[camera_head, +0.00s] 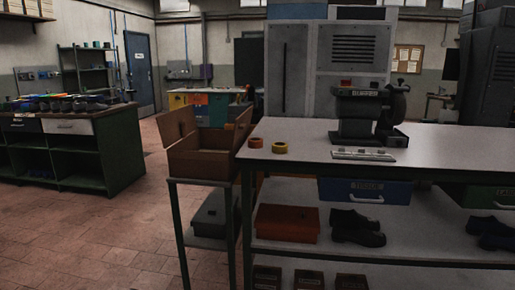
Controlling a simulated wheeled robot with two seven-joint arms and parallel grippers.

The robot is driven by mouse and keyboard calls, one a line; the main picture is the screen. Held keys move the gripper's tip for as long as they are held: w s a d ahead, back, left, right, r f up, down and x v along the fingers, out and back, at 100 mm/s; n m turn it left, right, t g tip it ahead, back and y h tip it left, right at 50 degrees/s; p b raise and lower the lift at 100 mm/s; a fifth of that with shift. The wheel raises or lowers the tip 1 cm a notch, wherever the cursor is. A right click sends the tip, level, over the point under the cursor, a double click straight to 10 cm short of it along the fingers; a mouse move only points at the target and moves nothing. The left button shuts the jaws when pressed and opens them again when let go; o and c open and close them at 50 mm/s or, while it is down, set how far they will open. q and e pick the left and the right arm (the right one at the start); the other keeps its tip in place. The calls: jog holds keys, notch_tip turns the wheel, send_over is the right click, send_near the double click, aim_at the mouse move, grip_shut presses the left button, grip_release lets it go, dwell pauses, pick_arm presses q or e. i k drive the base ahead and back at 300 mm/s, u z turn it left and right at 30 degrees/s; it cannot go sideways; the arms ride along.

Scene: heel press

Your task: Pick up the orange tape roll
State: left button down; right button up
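Two small tape rolls lie on the near left corner of the grey-topped workbench (440,148). The left one is an orange tape roll (256,142), close to the bench's left edge. The right one is a more yellow tape roll (280,147), a short gap away. Both look flat on the bench top and uncovered. Neither of my grippers shows in the head view.
A dark heel press (362,112) stands on the bench, with a pale flat strip (362,154) before it. An open cardboard box (200,158) on a stand adjoins the bench's left side. Shoes (356,228) and an orange-brown box (287,223) sit on the shelf below. Floor at left is clear.

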aim_at(253, 143)
jog(key=z, duration=0.35)
jog(key=i, duration=0.9)
jog(key=z, duration=0.05)
